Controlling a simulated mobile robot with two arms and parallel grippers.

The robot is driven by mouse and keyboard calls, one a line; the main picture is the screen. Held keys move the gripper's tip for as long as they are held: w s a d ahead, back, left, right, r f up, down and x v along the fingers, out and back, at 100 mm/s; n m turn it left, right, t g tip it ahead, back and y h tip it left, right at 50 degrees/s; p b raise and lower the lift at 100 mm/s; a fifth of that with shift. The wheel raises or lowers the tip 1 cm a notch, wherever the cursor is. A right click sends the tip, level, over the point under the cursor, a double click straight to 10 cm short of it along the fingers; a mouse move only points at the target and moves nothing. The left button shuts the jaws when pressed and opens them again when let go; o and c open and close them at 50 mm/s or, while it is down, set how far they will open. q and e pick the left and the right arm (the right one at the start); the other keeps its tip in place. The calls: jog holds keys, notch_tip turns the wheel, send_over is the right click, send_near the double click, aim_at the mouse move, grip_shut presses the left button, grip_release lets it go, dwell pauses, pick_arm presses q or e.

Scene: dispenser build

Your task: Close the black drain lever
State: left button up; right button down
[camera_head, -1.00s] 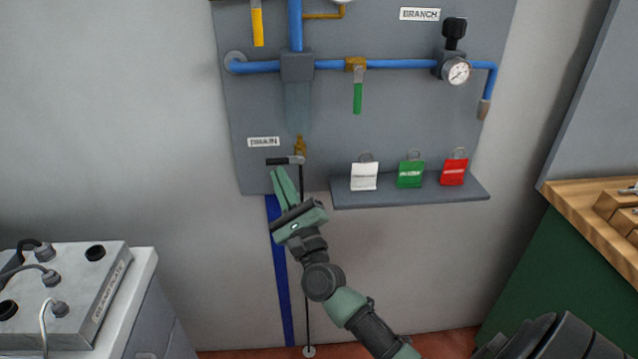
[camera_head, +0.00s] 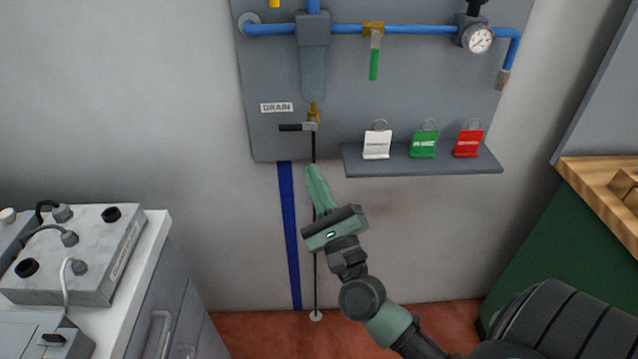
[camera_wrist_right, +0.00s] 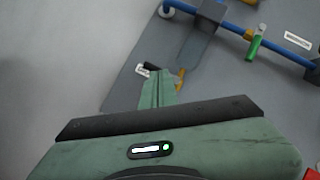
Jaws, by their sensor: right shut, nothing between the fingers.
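The black drain lever (camera_head: 291,127) sits on the brass drain valve (camera_head: 313,112) under the clear bowl, beside the DRAIN label (camera_head: 277,107). It points left, roughly horizontal. My right gripper (camera_head: 312,170) is shut and empty, below the lever and apart from it in the head view. In the right wrist view the fingers (camera_wrist_right: 157,75) reach up toward the drain valve (camera_wrist_right: 180,78) and partly cover that area; a bit of the black lever (camera_wrist_right: 149,67) shows just past the fingertips. My left gripper is not in view.
A thin dark line hangs from the drain to the floor. A grey cabinet (camera_head: 165,260) stands left; a wooden-topped green bench (camera_head: 590,185) stands right.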

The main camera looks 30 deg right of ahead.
jog(key=shift+s+a, duration=0.15)
jog(key=shift+s, duration=0.85)
